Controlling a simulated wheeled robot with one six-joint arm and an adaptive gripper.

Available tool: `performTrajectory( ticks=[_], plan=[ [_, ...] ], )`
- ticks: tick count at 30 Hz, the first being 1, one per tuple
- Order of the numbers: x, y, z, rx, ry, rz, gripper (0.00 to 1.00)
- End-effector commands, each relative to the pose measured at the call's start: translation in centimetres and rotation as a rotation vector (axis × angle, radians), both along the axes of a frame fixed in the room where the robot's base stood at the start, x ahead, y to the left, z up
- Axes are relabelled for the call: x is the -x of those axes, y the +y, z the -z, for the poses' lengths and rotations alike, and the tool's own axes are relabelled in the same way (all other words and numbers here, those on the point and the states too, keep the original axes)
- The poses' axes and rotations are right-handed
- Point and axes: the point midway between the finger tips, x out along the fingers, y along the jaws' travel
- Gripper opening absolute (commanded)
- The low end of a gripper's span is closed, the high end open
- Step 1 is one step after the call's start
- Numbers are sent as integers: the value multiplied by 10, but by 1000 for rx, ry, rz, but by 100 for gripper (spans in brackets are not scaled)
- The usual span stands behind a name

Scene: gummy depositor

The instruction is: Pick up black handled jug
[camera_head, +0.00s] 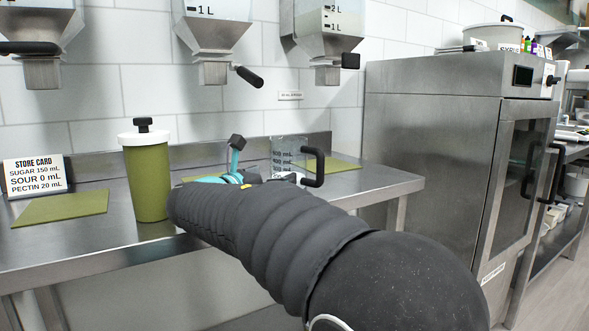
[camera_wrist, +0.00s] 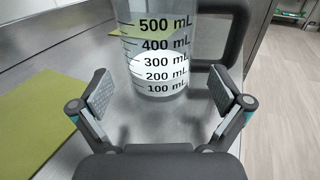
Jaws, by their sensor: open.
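The black handled jug is a clear measuring jug (camera_head: 291,158) with mL markings and a black handle (camera_head: 314,167), upright on the steel counter in the head view. In the wrist view the jug (camera_wrist: 158,50) stands ahead of my gripper, its handle (camera_wrist: 222,35) to the right. Something white shows inside or behind its lower part. My gripper (camera_wrist: 160,95) is open and empty, with one finger toward each side of the jug and the jug just beyond the fingertips. In the head view my arm hides most of the gripper (camera_head: 236,165).
A green canister (camera_head: 147,180) with a white lid stands on the steel counter (camera_head: 90,240), left of my arm. Green mats (camera_head: 60,208) lie on the counter. A store card (camera_head: 34,176) stands at the left. Dispensers (camera_head: 213,35) hang above. A steel oven-like cabinet (camera_head: 430,140) stands right.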

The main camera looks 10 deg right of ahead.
Motion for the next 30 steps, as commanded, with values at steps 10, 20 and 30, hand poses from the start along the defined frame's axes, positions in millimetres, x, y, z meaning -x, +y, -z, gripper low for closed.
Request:
performTrajectory(
  ticks=[10, 20, 30],
  plan=[
    [-18, -18, -2, 0, 0, 2, 100],
    [-40, -40, -3, 1, -1, -1, 100],
    [-39, -39, -3, 0, 0, -1, 50]
  ],
)
